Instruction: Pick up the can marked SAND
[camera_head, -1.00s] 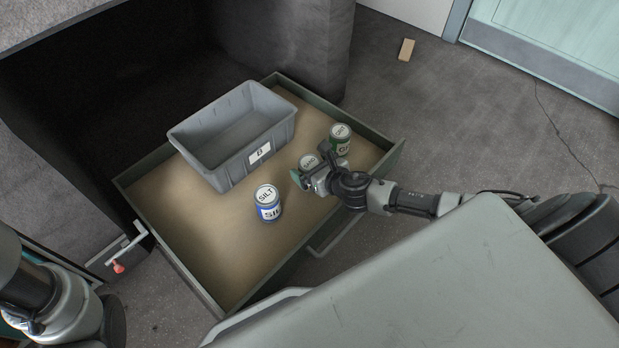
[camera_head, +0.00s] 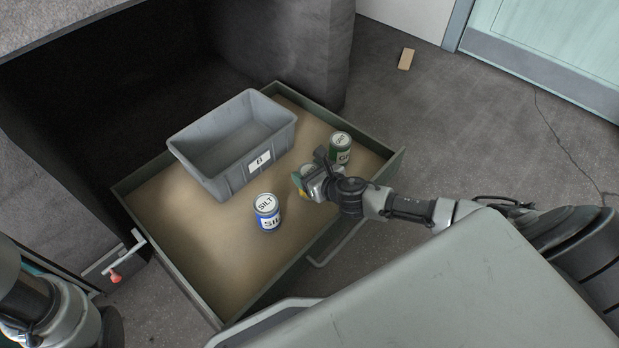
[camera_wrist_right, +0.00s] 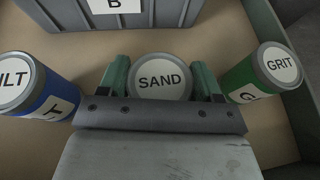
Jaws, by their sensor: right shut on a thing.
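The can marked SAND (camera_wrist_right: 160,78) stands between the two green fingers of my right gripper (camera_wrist_right: 161,84), its round white label facing the right wrist camera. My right gripper is shut on it. In the head view this gripper (camera_head: 307,182) is over the drawer, and it hides most of the can. Whether the can touches the drawer floor cannot be told. My left arm shows at the lower left of the head view, but its gripper is not visible.
The blue SILT can (camera_head: 267,212) stands left of my right gripper, the green GRIT can (camera_head: 341,150) just behind it to the right. A grey bin (camera_head: 232,178) marked B stands at the back of the open drawer (camera_head: 215,265). The drawer's front left floor is clear.

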